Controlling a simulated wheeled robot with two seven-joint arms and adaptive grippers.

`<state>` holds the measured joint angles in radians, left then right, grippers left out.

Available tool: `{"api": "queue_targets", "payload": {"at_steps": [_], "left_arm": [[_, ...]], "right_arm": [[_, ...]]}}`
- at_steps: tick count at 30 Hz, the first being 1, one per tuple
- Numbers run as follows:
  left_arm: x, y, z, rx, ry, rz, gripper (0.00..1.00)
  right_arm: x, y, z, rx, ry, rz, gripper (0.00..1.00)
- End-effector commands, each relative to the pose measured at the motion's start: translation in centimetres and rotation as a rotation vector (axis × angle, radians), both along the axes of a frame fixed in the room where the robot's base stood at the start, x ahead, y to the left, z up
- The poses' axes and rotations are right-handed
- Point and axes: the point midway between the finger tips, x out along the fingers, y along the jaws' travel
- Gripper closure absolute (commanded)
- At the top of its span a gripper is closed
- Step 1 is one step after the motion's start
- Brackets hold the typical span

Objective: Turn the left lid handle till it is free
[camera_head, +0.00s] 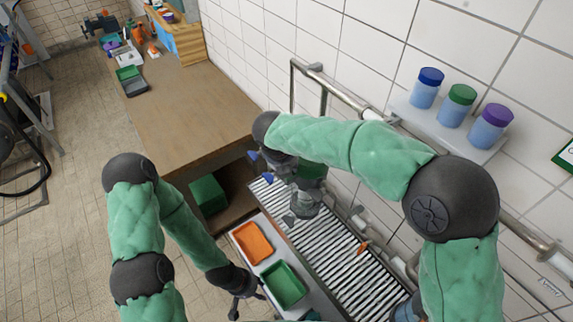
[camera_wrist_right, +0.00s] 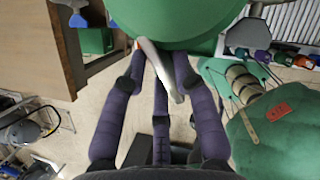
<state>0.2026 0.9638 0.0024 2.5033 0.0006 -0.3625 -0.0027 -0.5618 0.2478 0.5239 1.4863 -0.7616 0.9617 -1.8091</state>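In the right wrist view a pale, straight metal bar (camera_wrist_right: 158,68) slants below a rounded green surface (camera_wrist_right: 180,18). It may be a lid handle, but I cannot tell for certain which one. My right gripper (camera_wrist_right: 160,62) has its dark purple fingers spread on both sides of this bar; firm contact does not show. In the head view my right arm reaches over the striped grating, and its blue fingertips (camera_head: 262,166) show at the grating's far end. My left gripper (camera_head: 248,292) hangs low beside the trays, dark and small; its fingers are too unclear to judge.
An orange tray (camera_head: 252,243) and a green tray (camera_head: 283,285) lie beside the grating (camera_head: 335,262). A wooden bench (camera_head: 185,110) stands behind. Lidded jars (camera_head: 457,105) stand on a wall shelf at right, near a metal rail.

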Motion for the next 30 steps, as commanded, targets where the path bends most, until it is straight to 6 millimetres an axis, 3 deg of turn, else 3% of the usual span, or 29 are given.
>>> {"api": "queue_targets", "payload": {"at_steps": [2, 5, 6, 19, 30], "left_arm": [[0.0, 0.0, 0.0, 0.0, 0.0, 0.0, 0.6], [0.0, 0.0, 0.0, 0.0, 0.0, 0.0, 0.6], [0.0, 0.0, 0.0, 0.0, 0.0, 0.0, 0.6], [0.0, 0.0, 1.0, 0.0, 0.0, 0.0, 0.6], [0.0, 0.0, 5.5, 0.0, 0.0, 0.0, 0.6]], "right_arm": [[0.0, 0.0, 0.0, 0.0, 0.0, 0.0, 0.71], [0.0, 0.0, 0.0, 0.0, 0.0, 0.0, 0.97], [0.0, 0.0, 0.0, 0.0, 0.0, 0.0, 1.0], [-0.1, -0.1, 0.3, 0.0, 0.001, 0.053, 1.0], [-0.2, -0.3, 0.6, -0.001, 0.001, 0.31, 1.0]]}}
